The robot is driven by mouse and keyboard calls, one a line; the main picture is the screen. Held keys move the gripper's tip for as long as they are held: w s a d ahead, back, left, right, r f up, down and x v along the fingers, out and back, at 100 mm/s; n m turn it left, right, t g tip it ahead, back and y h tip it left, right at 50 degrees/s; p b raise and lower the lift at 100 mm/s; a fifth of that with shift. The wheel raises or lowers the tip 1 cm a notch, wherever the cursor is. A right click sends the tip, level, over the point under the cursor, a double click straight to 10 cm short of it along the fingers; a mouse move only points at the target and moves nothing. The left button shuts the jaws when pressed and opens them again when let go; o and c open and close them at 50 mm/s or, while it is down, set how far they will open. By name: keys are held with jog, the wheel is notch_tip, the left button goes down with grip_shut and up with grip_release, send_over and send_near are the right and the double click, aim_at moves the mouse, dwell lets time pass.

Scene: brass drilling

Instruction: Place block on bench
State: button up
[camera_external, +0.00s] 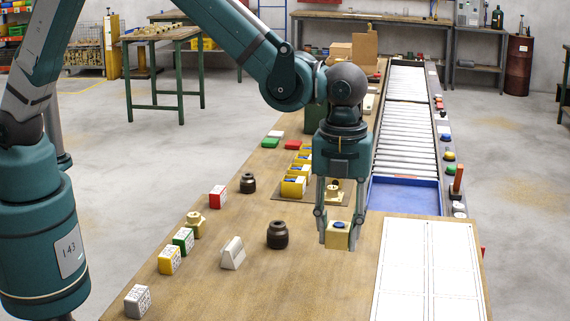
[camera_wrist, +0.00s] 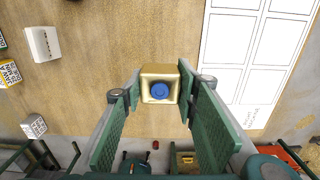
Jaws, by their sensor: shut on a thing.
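My gripper (camera_external: 338,234) points down over the wooden bench (camera_external: 330,280) and is shut on a brass-coloured block (camera_external: 337,240) with a blue round spot on top. In the wrist view the block (camera_wrist: 159,84) sits between the fingertips, with its blue spot (camera_wrist: 160,91) facing the camera. In the external view the block is close to the bench top, just left of the white sheet. I cannot tell whether its underside touches the bench.
A white sheet with ruled boxes (camera_external: 430,270) lies right of the gripper. A dark brown pot (camera_external: 278,235) and a white wedge-shaped block (camera_external: 232,253) stand to the left. Yellow bins (camera_external: 293,186) and a roller conveyor with a blue tray (camera_external: 403,194) lie beyond. Bare bench lies in front.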

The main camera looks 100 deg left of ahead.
dwell(0.4)
jog(key=s+a+f+n+b, duration=0.1)
jog(key=s+a+n, duration=0.1)
jog(key=s+a, duration=0.5)
jog(key=s+a+f+n+b, duration=0.2)
jog(key=s+a, duration=0.6)
jog(key=a, duration=0.9)
jog(key=s+a+f+n+b, duration=0.2)
jog(key=s+a, duration=0.6)
jog(key=a, duration=0.5)
jog(key=shift+f+n, duration=0.15)
jog(key=shift+n, duration=0.15)
jog(key=s+a+f+n+b, duration=0.2)
jog(key=s+a, duration=0.6)
jog(key=s, duration=0.5)
jog(key=shift+s+f+n, duration=0.15)
jog(key=shift+s+n, duration=0.1)
jog(key=shift+n, duration=0.05)
jog(key=shift+f+b, duration=0.4)
jog(key=shift+f, duration=2.55)
jog(key=shift+f+b, duration=0.35)
jog(key=shift+f, duration=1.75)
